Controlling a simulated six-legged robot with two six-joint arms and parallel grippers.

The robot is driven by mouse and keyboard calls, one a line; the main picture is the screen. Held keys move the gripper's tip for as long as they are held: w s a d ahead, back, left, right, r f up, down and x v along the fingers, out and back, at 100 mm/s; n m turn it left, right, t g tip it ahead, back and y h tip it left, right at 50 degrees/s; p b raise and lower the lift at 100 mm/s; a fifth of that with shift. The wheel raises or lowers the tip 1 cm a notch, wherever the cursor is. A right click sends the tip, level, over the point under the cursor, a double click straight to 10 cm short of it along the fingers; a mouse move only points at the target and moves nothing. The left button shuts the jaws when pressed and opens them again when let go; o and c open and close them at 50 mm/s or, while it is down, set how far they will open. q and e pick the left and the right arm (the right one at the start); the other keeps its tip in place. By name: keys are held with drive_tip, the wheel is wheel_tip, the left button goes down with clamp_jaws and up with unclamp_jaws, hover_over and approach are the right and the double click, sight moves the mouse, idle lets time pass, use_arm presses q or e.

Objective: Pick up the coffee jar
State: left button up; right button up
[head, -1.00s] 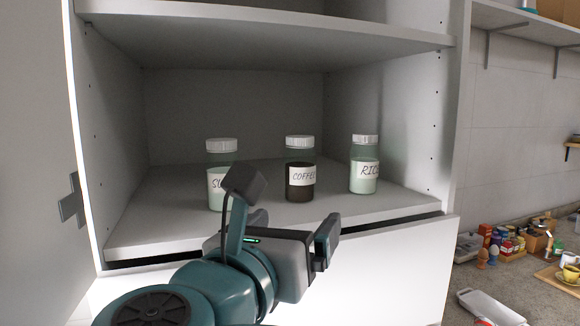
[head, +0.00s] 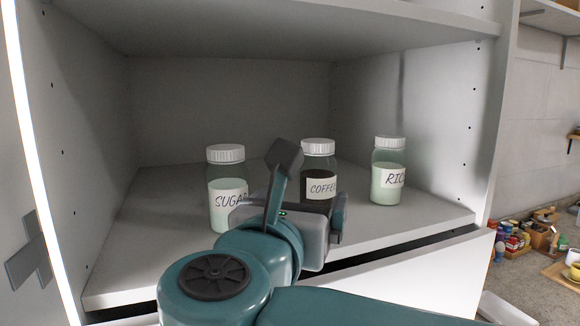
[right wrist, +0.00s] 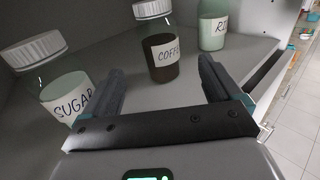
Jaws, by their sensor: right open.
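The coffee jar (head: 320,184) stands upright on the cabinet shelf between two other jars. It has a white lid, dark contents and a label reading COFFEE. My right gripper (head: 290,205) is in front of it in the head view and hides its lower part. Nothing is between the fingers. My left gripper is not in view.
A sugar jar (head: 226,185) stands left of the coffee jar, and a rice jar (head: 388,180) stands to its right. The shelf (head: 150,235) has cabinet walls on both sides and another shelf (head: 270,30) above. Small items stand on a counter at far right.

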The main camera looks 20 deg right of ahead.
sight(317, 186)
drive_tip(key=x, duration=0.2)
drive_tip(key=p+x, duration=0.1)
drive_tip(key=x, duration=0.1)
drive_tip(key=shift+s+d+r, duration=0.15)
drive_tip(key=shift+s+d, duration=0.15)
drive_tip(key=shift+d, duration=0.05)
drive_tip(key=shift+w+d, duration=0.15)
drive_tip(key=shift+w, duration=0.2)
drive_tip(key=p+x, duration=0.3)
drive_tip(key=x, duration=0.2)
drive_tip(key=shift+w, duration=0.2)
drive_tip(key=shift+w+p, duration=0.15)
drive_tip(key=shift+p, duration=0.15)
drive_tip(key=shift+a, duration=0.3)
drive_tip(key=shift+d+f, duration=0.25)
drive_tip(key=c, duration=1.2)
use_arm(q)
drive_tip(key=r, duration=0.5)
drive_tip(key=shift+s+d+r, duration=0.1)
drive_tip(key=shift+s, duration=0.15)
use_arm(e)
drive_tip(key=shift+a+r, duration=0.1)
drive_tip(key=shift+a, duration=0.05)
drive_tip(key=shift+c, duration=0.5)
